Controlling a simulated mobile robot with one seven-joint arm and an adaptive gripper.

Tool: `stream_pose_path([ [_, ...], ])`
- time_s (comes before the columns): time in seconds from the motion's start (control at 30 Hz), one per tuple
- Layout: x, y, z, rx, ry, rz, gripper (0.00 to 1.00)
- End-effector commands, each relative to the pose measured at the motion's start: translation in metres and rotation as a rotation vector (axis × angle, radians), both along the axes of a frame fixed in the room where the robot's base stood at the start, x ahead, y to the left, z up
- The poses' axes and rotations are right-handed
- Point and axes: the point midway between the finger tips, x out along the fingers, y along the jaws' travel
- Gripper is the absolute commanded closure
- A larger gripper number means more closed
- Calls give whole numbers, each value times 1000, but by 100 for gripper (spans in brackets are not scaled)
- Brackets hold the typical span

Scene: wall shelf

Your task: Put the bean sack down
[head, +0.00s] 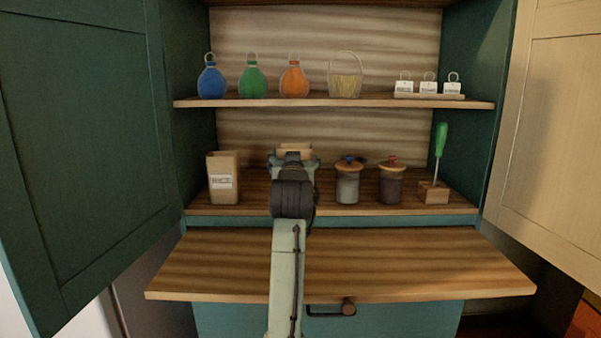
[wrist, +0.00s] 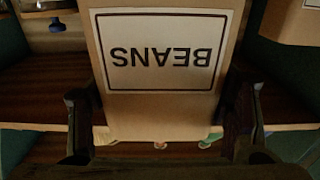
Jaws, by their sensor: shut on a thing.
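The bean sack (wrist: 160,52) is a tan block-shaped bag with a white label reading BEANS, upside down in the wrist view. My gripper (wrist: 160,122) is shut on it, with one dark finger at each side. In the head view my gripper (head: 293,162) is in front of the lower shelf (head: 258,205), and only a tan top part of the sack (head: 294,148) shows above it. My arm hides the rest. I cannot tell whether the sack's base touches the shelf.
A similar tan sack (head: 223,180) stands on the lower shelf to the left. Two lidded jars (head: 347,185) (head: 390,186) and a green-handled tool in a block (head: 434,192) stand to the right. The upper shelf (head: 330,102) is above; the fold-down board (head: 220,265) is bare.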

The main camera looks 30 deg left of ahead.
Motion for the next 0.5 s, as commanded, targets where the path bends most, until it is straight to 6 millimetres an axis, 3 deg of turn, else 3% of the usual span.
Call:
stream_pose_path([
  [0.3, 37, 76, -2, -1, 1, 4, 74],
  [0.5, 57, 111, -7, 1, 1, 2, 74],
])
